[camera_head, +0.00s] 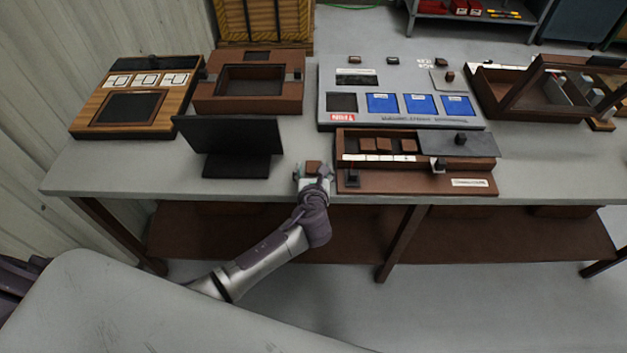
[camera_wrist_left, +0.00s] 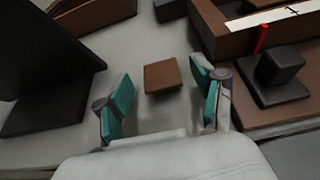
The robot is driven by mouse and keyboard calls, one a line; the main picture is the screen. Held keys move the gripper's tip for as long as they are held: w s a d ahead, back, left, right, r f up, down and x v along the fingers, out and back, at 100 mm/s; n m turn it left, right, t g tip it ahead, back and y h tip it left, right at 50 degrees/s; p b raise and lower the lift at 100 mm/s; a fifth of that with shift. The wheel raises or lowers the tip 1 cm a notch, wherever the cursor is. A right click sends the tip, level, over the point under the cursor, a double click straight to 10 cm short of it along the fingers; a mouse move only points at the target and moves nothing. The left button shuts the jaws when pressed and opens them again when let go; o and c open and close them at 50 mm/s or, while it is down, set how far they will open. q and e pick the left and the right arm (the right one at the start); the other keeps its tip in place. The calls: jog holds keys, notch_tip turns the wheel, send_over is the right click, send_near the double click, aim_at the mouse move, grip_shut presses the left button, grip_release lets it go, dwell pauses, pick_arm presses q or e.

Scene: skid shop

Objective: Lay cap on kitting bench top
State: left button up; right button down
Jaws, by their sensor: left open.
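The cap looks to be the small brown square block (camera_wrist_left: 162,77) lying on the grey bench top, between and just beyond my left gripper's fingers in the left wrist view. It also shows in the head view (camera_head: 313,166). My left gripper (camera_wrist_left: 160,98) is open, its teal pads apart on either side with clear space to the block. In the head view my left gripper (camera_head: 313,178) is at the front edge of the kitting bench top (camera_head: 120,172). My right gripper is in neither view.
A black stand (camera_head: 235,140) is left of the gripper. A brown compartment tray (camera_head: 415,181) with a black knob (camera_wrist_left: 277,68) is close on the right. A grey panel with blue bins (camera_head: 330,115) and brown frames (camera_head: 250,105) stand behind. Bare bench lies at the left front.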

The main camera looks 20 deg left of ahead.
pick_arm(q)
jog(key=v, duration=1.1)
jog(key=s+a+f+n+g+h, duration=0.15)
jog(key=s+f+n, duration=0.25)
jog(key=f, duration=0.6)
jog(key=s+a+f+n+g, duration=0.2)
jog(key=s+f+n+g, duration=0.15)
jog(key=f, duration=0.55)
jog(key=s+a+f+n+g+h, duration=0.15)
jog(key=s+f+n, duration=0.25)
jog(key=f, duration=0.6)
jog(key=s+a+f+n+g, duration=0.1)
jog(key=s+f+n+g, duration=0.1)
jog(key=s+f+n, duration=0.3)
jog(key=s+a+f+n+g, duration=0.1)
jog(key=s+f+n, duration=0.4)
jog(key=s, duration=0.9)
jog(key=s+a+f+n+g, duration=0.2)
jog(key=s+f+n, duration=0.3)
jog(key=s+n, duration=0.4)
jog(key=shift+s+a+g+h, duration=0.35)
jog(key=shift+a+h, duration=0.05)
jog(key=shift+a, duration=0.05)
